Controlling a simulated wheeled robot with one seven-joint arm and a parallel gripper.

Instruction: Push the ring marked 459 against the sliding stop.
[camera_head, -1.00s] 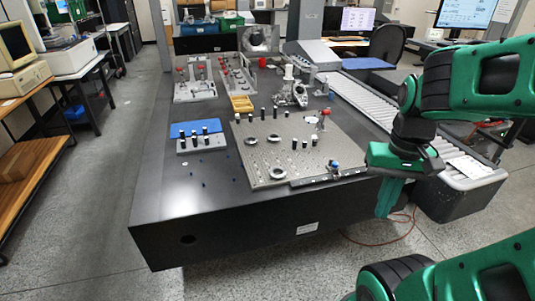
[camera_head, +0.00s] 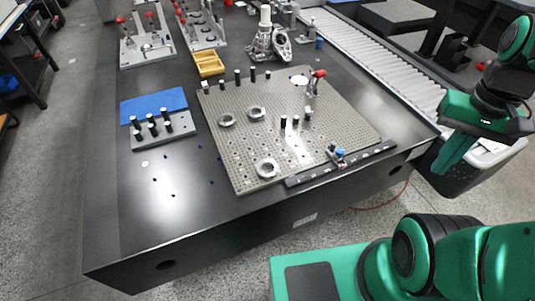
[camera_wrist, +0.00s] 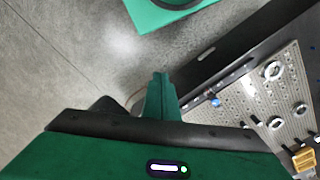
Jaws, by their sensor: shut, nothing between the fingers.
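Three grey metal rings lie flat on the perforated metal plate (camera_head: 310,145): one near the front (camera_head: 267,177) and two farther back, left (camera_head: 226,126) and right (camera_head: 256,119). Their marks are too small to read, so I cannot tell which is 459. A blue-knobbed slider (camera_head: 339,154), apparently the sliding stop, sits on the dark rail (camera_head: 310,176) along the plate's front edge, apart from the rings. My gripper (camera_head: 441,168) is shut and empty, off the table's right side, clear of everything. Its green fingers also show in the wrist view (camera_wrist: 161,78), with the slider (camera_wrist: 215,101) beyond them.
Several black pins and a red-knobbed clamp (camera_head: 317,76) stand on the plate. Left are a pin block (camera_head: 165,141), a blue mat (camera_head: 153,105) and small blue pieces. A yellow tray (camera_head: 208,64) and metal fixture stand behind. A roller conveyor (camera_head: 370,62) runs along the right.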

